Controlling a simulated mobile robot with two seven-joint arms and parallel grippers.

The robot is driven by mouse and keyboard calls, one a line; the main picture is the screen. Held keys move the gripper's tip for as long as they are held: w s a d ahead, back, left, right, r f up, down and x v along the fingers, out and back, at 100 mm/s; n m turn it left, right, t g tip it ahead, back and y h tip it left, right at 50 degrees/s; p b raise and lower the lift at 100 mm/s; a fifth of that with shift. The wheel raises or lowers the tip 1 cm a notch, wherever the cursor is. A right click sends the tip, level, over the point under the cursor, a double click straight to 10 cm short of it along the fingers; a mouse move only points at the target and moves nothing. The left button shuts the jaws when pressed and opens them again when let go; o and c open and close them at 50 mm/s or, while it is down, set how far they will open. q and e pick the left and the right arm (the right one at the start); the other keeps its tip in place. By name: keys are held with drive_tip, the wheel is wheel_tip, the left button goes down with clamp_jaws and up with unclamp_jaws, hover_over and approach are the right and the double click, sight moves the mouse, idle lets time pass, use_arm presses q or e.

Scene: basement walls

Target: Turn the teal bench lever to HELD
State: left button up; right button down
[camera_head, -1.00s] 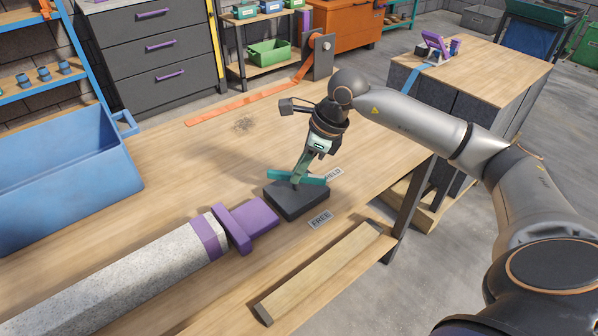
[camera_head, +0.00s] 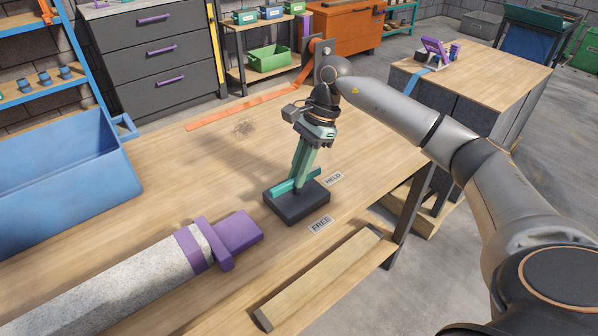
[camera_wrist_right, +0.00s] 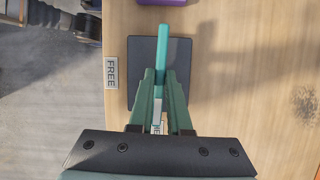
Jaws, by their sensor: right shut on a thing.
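The teal lever (camera_head: 283,189) is a flat bar on a dark square base (camera_head: 298,210) on the wooden bench. In the head view the bar slants from lower left to upper right. The HELD label (camera_head: 333,178) lies right of the base and the FREE label (camera_head: 320,224) lies at its front right. My right gripper (camera_head: 302,178) reaches down from above, shut on the lever. In the right wrist view the teal bar (camera_wrist_right: 162,48) runs between the fingers, roughly in line with a partly hidden label; FREE (camera_wrist_right: 111,74) is to the left. My left gripper is out of view.
A grey stone-like beam (camera_head: 125,285) with a purple end (camera_head: 238,230) lies front left of the base. A blue bin (camera_head: 65,175) stands at the left. A wooden strip (camera_head: 318,275) lies near the front edge. Bench around the orange strap (camera_head: 245,107) is mostly clear.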

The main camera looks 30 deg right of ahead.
drive_tip(key=shift+n, duration=0.4)
drive_tip(key=c, duration=0.9)
unclamp_jaws()
drive_tip(key=shift+o, duration=0.2)
drive_tip(key=shift+r, duration=0.15)
use_arm(q)
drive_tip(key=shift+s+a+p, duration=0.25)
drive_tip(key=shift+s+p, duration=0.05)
drive_tip(key=shift+p, duration=0.15)
use_arm(e)
drive_tip(key=v, duration=1.2)
drive_tip(key=shift+r, duration=0.2)
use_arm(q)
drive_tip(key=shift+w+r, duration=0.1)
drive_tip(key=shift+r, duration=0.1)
use_arm(e)
drive_tip(key=shift+w, duration=0.15)
